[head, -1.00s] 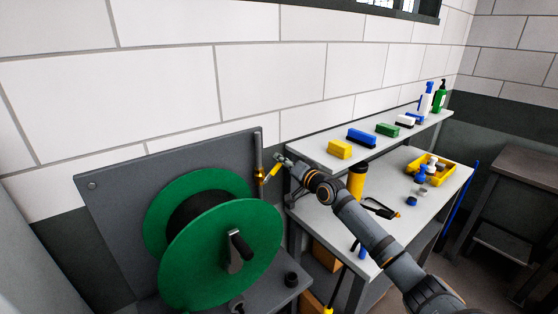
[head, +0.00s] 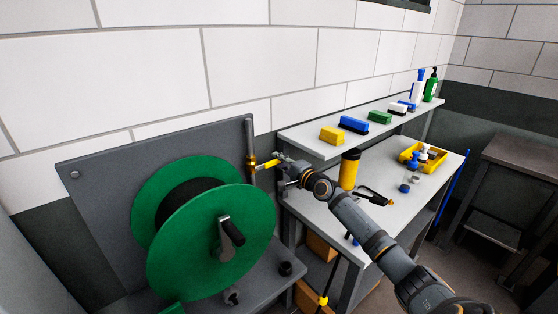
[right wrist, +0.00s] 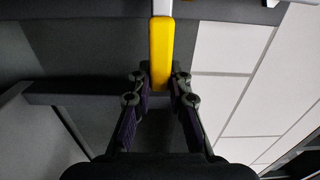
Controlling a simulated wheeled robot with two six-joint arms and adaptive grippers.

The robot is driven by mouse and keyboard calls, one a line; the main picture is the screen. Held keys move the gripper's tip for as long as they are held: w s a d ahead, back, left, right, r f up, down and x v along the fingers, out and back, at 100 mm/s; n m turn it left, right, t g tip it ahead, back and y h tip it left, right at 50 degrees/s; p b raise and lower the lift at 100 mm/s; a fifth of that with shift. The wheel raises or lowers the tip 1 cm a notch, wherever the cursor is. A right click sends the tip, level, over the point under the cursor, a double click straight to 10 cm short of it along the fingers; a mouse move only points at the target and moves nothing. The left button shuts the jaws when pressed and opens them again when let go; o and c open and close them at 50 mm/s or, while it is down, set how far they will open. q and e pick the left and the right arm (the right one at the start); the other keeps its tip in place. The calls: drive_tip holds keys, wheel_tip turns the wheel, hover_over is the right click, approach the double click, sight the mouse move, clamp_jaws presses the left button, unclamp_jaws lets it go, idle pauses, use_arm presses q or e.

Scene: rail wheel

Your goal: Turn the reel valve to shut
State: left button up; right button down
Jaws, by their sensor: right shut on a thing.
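The reel valve is a brass body (head: 251,164) on an upright pipe (head: 249,135) at the right edge of the grey back panel. Its yellow lever (head: 265,166) points right and slightly up from the body. My right gripper (head: 279,161) is shut on the lever's outer end. In the right wrist view the yellow lever (right wrist: 161,50) runs down between the two fingers (right wrist: 160,84) of my gripper. The green hose reel (head: 207,240) with its crank (head: 229,235) stands left of the valve. My left gripper is not in view.
A grey bench (head: 400,205) with a shelf (head: 318,143) is close to the right of the valve. A yellow cylinder (head: 349,168), brushes and a yellow tray (head: 410,160) are on it. A tiled wall rises behind.

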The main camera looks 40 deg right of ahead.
drive_tip(key=shift+a+f, duration=0.1)
drive_tip(key=shift+f, duration=0.1)
idle(0.3)
drive_tip(key=c, duration=1.2)
unclamp_jaws()
wheel_tip(320, 180, up, 10)
drive_tip(key=shift+r, duration=0.1)
